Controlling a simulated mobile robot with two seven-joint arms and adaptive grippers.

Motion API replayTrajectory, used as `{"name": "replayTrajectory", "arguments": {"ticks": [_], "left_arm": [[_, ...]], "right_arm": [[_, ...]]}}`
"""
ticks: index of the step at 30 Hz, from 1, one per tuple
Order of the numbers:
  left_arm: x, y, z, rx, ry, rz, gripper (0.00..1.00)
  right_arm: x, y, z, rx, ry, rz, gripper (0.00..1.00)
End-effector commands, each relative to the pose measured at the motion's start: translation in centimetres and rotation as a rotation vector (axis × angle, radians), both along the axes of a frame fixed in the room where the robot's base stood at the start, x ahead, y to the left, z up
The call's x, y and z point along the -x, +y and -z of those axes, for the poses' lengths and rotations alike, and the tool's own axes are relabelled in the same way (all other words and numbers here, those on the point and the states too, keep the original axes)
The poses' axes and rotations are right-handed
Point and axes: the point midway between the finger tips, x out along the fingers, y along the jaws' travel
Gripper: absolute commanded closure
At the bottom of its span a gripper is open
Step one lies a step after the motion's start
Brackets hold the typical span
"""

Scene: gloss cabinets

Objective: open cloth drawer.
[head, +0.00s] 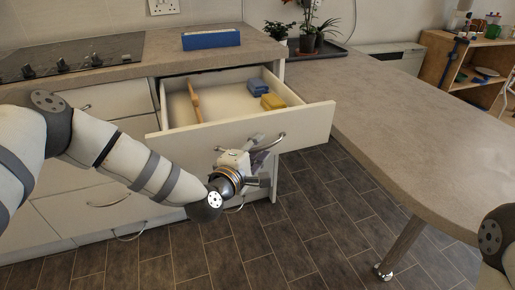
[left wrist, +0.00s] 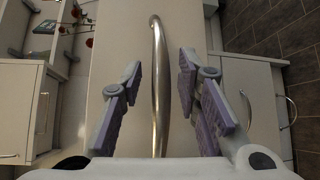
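The top drawer (head: 235,134) under the counter is pulled well out. It holds a wooden utensil (head: 195,102) and blue and yellow blocks, perhaps sponges or cloths (head: 272,101). My left gripper (head: 258,149) is at the drawer's curved metal handle (head: 278,140). In the left wrist view, the handle (left wrist: 157,85) lies between its purple-padded fingers (left wrist: 156,88), with a gap on both sides. The fingers are open. My right gripper is not in view; only part of my right arm shows at the lower right.
A hob (head: 75,57) and a blue box (head: 211,39) sit on the counter. More drawers lie below and left. A grey table (head: 420,120) extends close to the right of the open drawer. The tiled floor (head: 320,220) in front looks clear.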

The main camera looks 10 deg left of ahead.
Motion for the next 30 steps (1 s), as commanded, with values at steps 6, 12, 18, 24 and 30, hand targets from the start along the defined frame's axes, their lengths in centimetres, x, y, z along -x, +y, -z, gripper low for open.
{"name": "replayTrajectory", "arguments": {"ticks": [6,12,18,24,30], "left_arm": [[0.5,0.1,0.0,-0.001,0.002,0.000,0.70],[5.2,1.1,-0.7,0.002,0.004,0.000,0.70],[9.8,2.0,-1.3,0.000,0.003,0.000,0.70],[11.6,2.4,-1.6,0.000,0.000,-0.001,0.70],[11.7,2.4,-1.7,-0.001,0.000,-0.001,0.70]], "right_arm": [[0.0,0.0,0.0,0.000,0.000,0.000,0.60],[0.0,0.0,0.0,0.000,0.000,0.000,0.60],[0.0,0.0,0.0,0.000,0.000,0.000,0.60],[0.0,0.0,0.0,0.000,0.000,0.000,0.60],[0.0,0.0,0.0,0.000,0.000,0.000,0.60]]}}
